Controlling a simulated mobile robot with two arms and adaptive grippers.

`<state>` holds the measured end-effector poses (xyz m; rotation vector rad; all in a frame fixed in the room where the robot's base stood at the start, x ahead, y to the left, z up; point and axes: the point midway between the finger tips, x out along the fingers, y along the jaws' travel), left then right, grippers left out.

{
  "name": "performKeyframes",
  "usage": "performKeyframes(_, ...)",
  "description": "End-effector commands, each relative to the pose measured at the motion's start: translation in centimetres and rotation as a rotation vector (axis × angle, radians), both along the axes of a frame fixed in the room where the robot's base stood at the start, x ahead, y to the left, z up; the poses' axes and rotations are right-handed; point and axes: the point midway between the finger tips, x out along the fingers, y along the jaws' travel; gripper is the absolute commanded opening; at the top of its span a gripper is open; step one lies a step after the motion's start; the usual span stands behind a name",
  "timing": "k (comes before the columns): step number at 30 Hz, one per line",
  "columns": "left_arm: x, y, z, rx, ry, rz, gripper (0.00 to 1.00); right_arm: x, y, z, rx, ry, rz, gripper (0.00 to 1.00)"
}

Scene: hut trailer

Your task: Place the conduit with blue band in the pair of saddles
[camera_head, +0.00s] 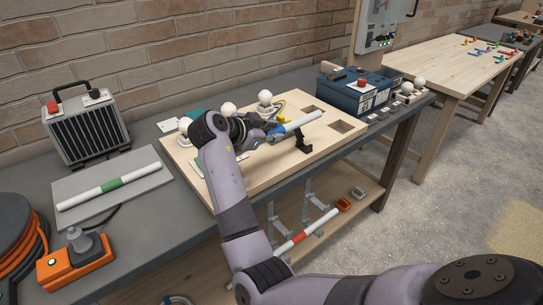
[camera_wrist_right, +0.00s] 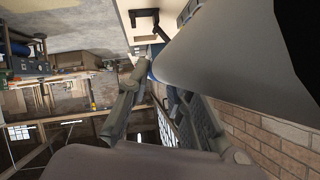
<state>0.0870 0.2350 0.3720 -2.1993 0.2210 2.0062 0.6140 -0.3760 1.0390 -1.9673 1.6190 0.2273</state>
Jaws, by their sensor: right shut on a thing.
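The white conduit with the blue band (camera_head: 300,122) is held in my right gripper (camera_head: 262,131), at a slant above the light wooden board (camera_head: 345,152). Its blue band (camera_head: 278,131) shows close to the fingers, and its left part is hidden by my gripper and arm. A black saddle (camera_head: 303,144) stands on the board just below the conduit's right part; whether they touch I cannot tell. No second saddle shows clearly. In the right wrist view the conduit (camera_wrist_right: 218,55) fills the upper right, and a dark saddle (camera_wrist_right: 144,18) shows beyond it. My left gripper is out of view.
A green-banded conduit (camera_head: 112,185) lies on a grey plate at left. A red-banded conduit (camera_head: 300,238) rests on brackets below the bench. White knobs (camera_head: 228,108) stand behind my gripper. A blue box (camera_head: 358,94) stands at right. The board has square holes (camera_head: 342,127).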

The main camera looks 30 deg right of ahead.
Motion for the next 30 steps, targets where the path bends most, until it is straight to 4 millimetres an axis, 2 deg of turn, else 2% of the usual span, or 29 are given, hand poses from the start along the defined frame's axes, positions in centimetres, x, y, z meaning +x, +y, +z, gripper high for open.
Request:
performKeyframes(4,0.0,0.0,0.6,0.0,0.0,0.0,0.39,-0.1,0.0,-3.1,-0.001,0.003,0.0,0.0)
performKeyframes(11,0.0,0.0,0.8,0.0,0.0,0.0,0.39,0.0,0.0,-5.3,-0.001,0.001,0.0,0.0)
performKeyframes(18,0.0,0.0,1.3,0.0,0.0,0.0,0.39,0.0,0.0,-8.7,-0.001,0.001,0.0,0.0)
performKeyframes(30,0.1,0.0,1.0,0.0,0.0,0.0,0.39,0.0,0.0,-9.4,-0.001,-0.003,0.0,0.0)
